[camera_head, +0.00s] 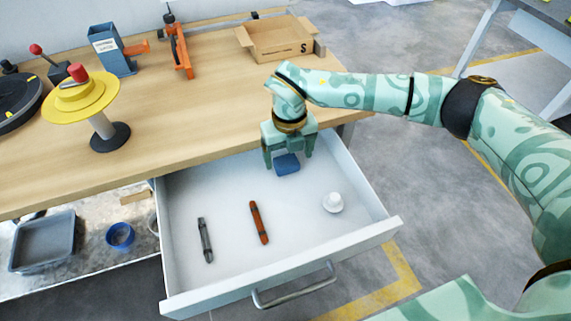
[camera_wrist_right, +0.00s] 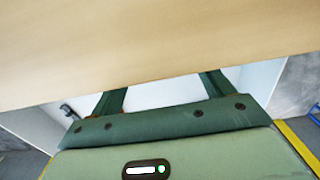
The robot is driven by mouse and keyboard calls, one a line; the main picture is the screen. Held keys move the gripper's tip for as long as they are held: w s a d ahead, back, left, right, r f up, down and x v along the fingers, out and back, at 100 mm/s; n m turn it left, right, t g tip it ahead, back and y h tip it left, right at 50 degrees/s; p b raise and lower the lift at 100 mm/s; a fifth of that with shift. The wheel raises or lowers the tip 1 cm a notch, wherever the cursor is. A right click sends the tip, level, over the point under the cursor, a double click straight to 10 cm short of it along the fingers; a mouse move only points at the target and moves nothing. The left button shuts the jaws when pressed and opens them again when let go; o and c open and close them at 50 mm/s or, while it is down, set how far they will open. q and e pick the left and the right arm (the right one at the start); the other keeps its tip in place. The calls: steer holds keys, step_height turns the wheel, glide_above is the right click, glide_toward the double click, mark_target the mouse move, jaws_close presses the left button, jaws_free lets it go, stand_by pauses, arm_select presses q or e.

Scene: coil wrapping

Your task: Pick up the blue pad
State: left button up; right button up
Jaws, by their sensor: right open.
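The blue pad (camera_head: 287,164) lies in the open white drawer (camera_head: 200,271), near its back edge by the workbench. My right gripper (camera_head: 288,161) points down over the drawer with its fingers apart, one on each side of the pad in the head view. I cannot tell how far the fingertips are above the drawer floor. In the right wrist view the gripper (camera_wrist_right: 162,88) shows its two fingers spread, their tips hidden behind the table edge; the pad does not show there. My left gripper is not in view.
The workbench (camera_head: 200,115) edge is close to the right gripper. The drawer also holds an orange tool (camera_head: 258,222), a grey tool (camera_head: 205,240) and a white round object (camera_head: 333,202). A cardboard box (camera_head: 277,41) and a yellow spool (camera_head: 85,98) stand on the bench.

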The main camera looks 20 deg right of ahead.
mark_target(288, 164)
step_height(288, 164, down, 4)
steer(key=shift+w+r+b, duration=0.15)
steer(key=shift+r+b, duration=0.05)
steer(key=shift+b, duration=0.3)
steer(key=shift+r, duration=0.15)
steer(key=shift+c, duration=0.7)
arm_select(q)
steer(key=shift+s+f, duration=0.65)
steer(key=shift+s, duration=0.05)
arm_select(e)
steer(key=c, duration=0.9)
steer(key=shift+r, duration=0.1)
